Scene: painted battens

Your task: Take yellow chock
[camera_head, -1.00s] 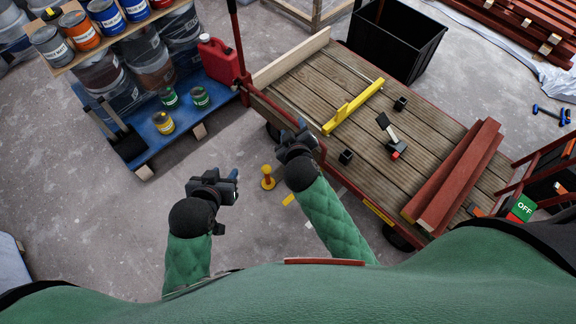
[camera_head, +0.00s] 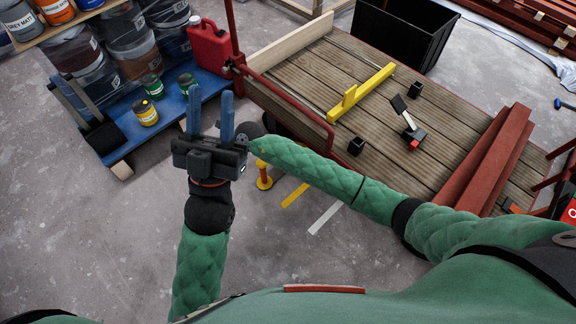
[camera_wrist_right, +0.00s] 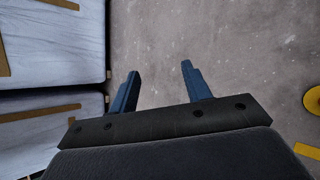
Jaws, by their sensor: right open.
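A long yellow bar (camera_head: 375,83) lies on the wooden deck of the cart in the head view. A short raised yellow block, which looks like the yellow chock (camera_head: 348,97), sits against it near its lower left end; I cannot tell whether they are one piece. My left gripper (camera_head: 210,112) is open and empty, its blue fingers pointing up the picture, left of the cart and apart from the yellow pieces. My right gripper is mostly hidden behind the left one in the head view. In the right wrist view it (camera_wrist_right: 160,90) is open and empty above the concrete floor.
The deck (camera_head: 300,80) also carries black square cups (camera_head: 356,146), a black tool with a red part (camera_head: 412,135) and red-brown beams (camera_head: 490,160). A red rail edges the cart. A blue pallet (camera_head: 120,152) with cans stands left.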

